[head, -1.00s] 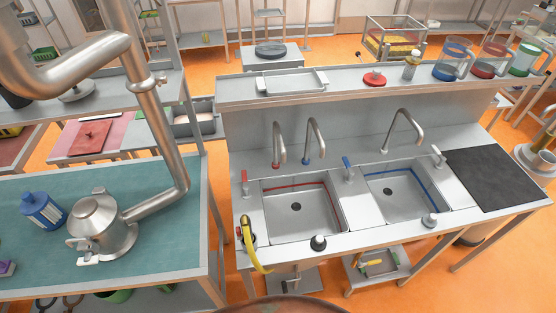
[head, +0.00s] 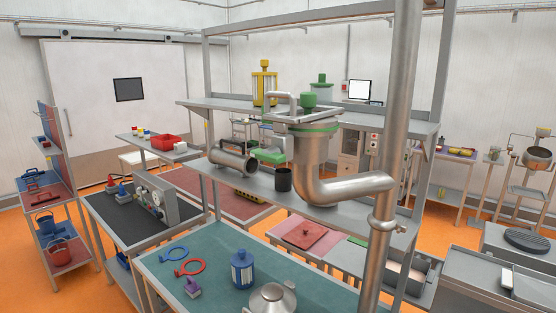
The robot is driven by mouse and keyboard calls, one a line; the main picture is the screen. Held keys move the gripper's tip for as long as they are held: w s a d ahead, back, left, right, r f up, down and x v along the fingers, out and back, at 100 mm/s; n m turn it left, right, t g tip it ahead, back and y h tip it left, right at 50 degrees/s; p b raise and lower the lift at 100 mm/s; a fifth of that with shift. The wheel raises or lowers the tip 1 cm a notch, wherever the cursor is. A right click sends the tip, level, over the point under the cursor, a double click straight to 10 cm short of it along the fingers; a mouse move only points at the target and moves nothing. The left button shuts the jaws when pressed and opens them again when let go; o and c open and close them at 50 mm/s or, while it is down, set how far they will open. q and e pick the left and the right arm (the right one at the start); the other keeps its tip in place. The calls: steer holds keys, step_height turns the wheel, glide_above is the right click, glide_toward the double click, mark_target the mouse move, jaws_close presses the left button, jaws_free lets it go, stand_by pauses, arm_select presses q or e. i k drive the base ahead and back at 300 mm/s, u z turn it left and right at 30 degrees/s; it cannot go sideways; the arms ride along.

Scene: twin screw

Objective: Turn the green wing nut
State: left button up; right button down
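A steel strainer-like vessel (head: 304,160) with a green band stands by the shelf over the teal-topped bench, joined to a bent steel pipe. A green knob (head: 308,100) sits on top of its lid, under a steel bracket; it may be the green wing nut, but its shape is too small to tell. Neither of my grippers shows in the head view.
A thick vertical steel pipe (head: 391,140) rises at the right of the vessel. The teal bench (head: 215,270) holds a blue canister (head: 242,269), a steel pot (head: 271,299), red and blue rings and a purple part. A dark cup (head: 283,180) stands left of the vessel.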

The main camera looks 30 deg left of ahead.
mark_target(269, 155)
steer(key=u, duration=1.85)
